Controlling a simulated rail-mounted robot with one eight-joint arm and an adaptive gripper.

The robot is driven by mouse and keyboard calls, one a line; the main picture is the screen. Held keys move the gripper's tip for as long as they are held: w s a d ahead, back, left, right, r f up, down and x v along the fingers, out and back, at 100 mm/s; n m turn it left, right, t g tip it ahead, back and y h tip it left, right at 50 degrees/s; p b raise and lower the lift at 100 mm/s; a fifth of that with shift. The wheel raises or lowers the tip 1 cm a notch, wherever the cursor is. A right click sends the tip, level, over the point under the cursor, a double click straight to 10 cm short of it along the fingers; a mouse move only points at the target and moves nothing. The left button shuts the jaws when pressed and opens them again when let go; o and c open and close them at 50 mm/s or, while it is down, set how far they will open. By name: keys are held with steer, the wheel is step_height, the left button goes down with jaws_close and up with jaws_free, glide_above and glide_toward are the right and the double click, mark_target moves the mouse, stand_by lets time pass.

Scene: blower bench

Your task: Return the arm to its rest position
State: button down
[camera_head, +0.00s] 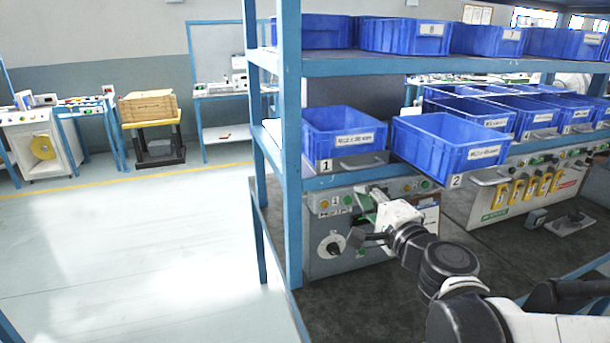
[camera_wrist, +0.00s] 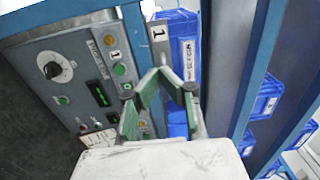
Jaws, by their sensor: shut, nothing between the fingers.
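My gripper (camera_head: 364,216) is in front of the grey control box (camera_head: 318,265) under the tray marked 1, on the bench. It is shut and empty. In the wrist view its green fingers (camera_wrist: 166,80) come together at the tips in front of the box's panel (camera_wrist: 70,85) and the shelf edge. The panel has a black knob, lit buttons and small green displays. My arm reaches in from the lower right of the head view, low over the dark bench top. I cannot tell whether the fingertips touch the panel.
Blue bin 1 (camera_head: 344,131) and blue bin 2 (camera_head: 448,148) sit above the boxes. A blue shelf post (camera_head: 290,130) stands left of my gripper. A second control box (camera_head: 493,208) is at right. Open floor (camera_head: 140,245) lies left.

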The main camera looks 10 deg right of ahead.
steer(key=s+a+f+n+g+y, duration=0.2)
steer(key=s+a+f+n+g, duration=0.3)
steer(key=s+n, duration=0.4)
steer(key=s+d+f+n+g+h, duration=0.4)
steer(key=s+d+n+g+h, duration=0.1)
steer(key=s, duration=0.5)
steer(key=shift+s+d+f+n+g+h, duration=0.15)
steer(key=shift+d+f+n+g+h, duration=0.2)
steer(key=shift+d+n, duration=0.4)
steer(key=shift+a+r, duration=0.1)
steer(key=shift+a, duration=0.05)
